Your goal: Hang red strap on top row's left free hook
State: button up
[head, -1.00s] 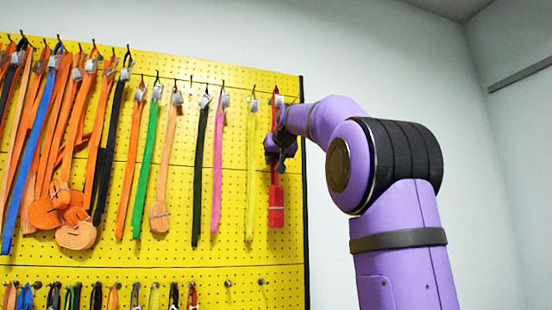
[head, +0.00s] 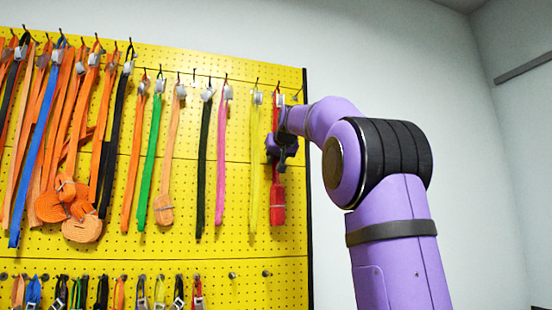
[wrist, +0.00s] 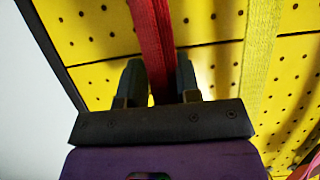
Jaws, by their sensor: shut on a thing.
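The red strap (head: 277,205) hangs vertically near the yellow board's right edge, with a pale buckle at its top and a wide bundled lower end. Its top is close to a hook; I cannot tell whether it still rests on it. My gripper (head: 272,148) is at the strap's upper half. In the wrist view, my gripper (wrist: 158,76) has the red strap (wrist: 154,35) between its two fingers and is shut on it. In the top row, a bare hook (head: 194,76) shows between a light orange strap (head: 171,150) and a black strap (head: 202,165).
A yellow strap (head: 254,170) hangs close left of the red one, also in the wrist view (wrist: 258,60). A pink strap (head: 222,160) hangs farther left. Many orange straps crowd the left side. A lower row holds short straps and bare hooks (head: 266,273). Open white wall lies right.

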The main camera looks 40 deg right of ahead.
dwell(0.3)
jog(key=o, duration=1)
jog(key=shift+o, duration=0.2)
jog(key=shift+s, duration=0.1)
jog(key=v, duration=1)
jog(key=shift+s+a+r, duration=0.15)
jog(key=shift+s+r, duration=0.1)
jog(key=s+a+f+n+g+y, duration=0.1)
jog(key=s+a+f+g+y, duration=0.1)
jog(key=s+a+f, duration=0.6)
jog(key=s+a+f+n+g+y, duration=0.2)
jog(key=s+a+f, duration=0.5)
jog(key=f, duration=1.6)
jog(key=s+a+f+n+g+y, duration=0.2)
jog(key=s+a+f, duration=0.6)
jog(key=f, duration=0.8)
jog(key=shift+s+a+f+g, duration=0.15)
jog(key=shift+s+a+g, duration=0.25)
jog(key=shift+a, duration=0.7)
